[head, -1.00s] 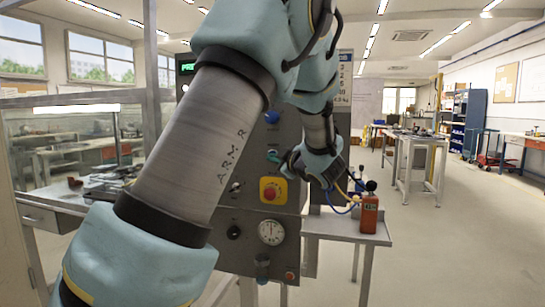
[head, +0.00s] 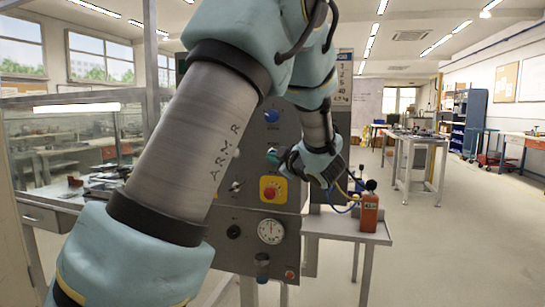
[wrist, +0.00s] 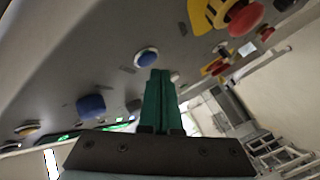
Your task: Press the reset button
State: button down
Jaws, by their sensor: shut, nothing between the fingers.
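A grey control panel (head: 285,225) stands in front of me. In the wrist view a round blue button (wrist: 147,57) with a pale ring sits on the panel just beyond my fingertips; no label on it is readable, so I cannot confirm it is the reset button. My gripper (head: 273,155) is shut and empty, its green fingers (wrist: 161,80) pointing toward the panel near that button. I cannot tell whether they touch it. In the head view the button is not clearly visible, probably hidden by my gripper or arm.
A blue knob (head: 271,116) is above my gripper in the head view. A red emergency stop on a yellow plate (head: 270,189) is just below it, with a gauge (head: 271,231) lower down. A red bottle (head: 369,212) stands on a side shelf. Floor at right is open.

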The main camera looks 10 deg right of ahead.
jog(key=shift+s, duration=0.1)
jog(key=shift+s+a+b, duration=0.1)
jog(key=shift+s+a, duration=0.3)
jog(key=shift+s, duration=0.3)
jog(key=shift+s+a+b, duration=0.15)
jog(key=shift+s+a, duration=0.3)
jog(key=shift+s, duration=0.3)
jog(key=shift+s+a+b, duration=0.1)
jog(key=shift+s+a, duration=0.3)
jog(key=shift+s, duration=0.3)
jog(key=a+f+m+g+h+p, duration=0.4)
jog(key=a+f+m+g+h, duration=0.25)
jog(key=f+m, duration=0.2)
jog(key=s+a+f+m+g+p, duration=0.1)
jog(key=s+a+f+m+g, duration=0.2)
jog(key=s+a, duration=0.4)
jog(key=s+a+f+m+g+y+p, duration=0.1)
jog(key=s+a+f+m+g, duration=0.2)
jog(key=s, duration=1)
jog(key=a+g, duration=0.2)
jog(key=a, duration=0.2)
jog(key=shift+a+f, duration=0.25)
jog(key=shift+f, duration=0.1)
